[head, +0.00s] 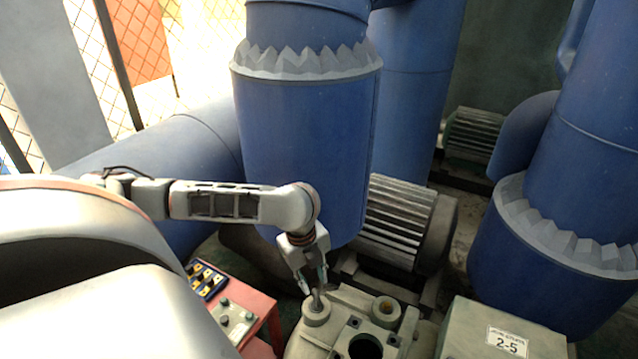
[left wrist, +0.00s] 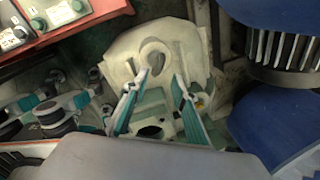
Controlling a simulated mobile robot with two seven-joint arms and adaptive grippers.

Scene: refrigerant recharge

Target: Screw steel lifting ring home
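The cream cast housing (head: 345,308) stands at the bottom middle of the head view, with round bosses on top. A small grey metal piece (head: 316,294), which looks like the steel lifting ring, stands at the left boss. My left gripper (head: 313,282) points down right over it, fingers on either side. In the left wrist view the teal-padded fingers (left wrist: 162,76) are spread apart, with the housing (left wrist: 120,65) beyond them. The grey piece (left wrist: 154,56) shows just past the tips; contact with the fingers is not clear.
A red table (head: 262,304) with a control box (head: 233,320) and a blue tray (head: 206,279) stands left of the housing. A ribbed motor (head: 395,220) and large blue pipes (head: 305,140) rise behind. A box labelled 2-5 (head: 465,335) stands at the right.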

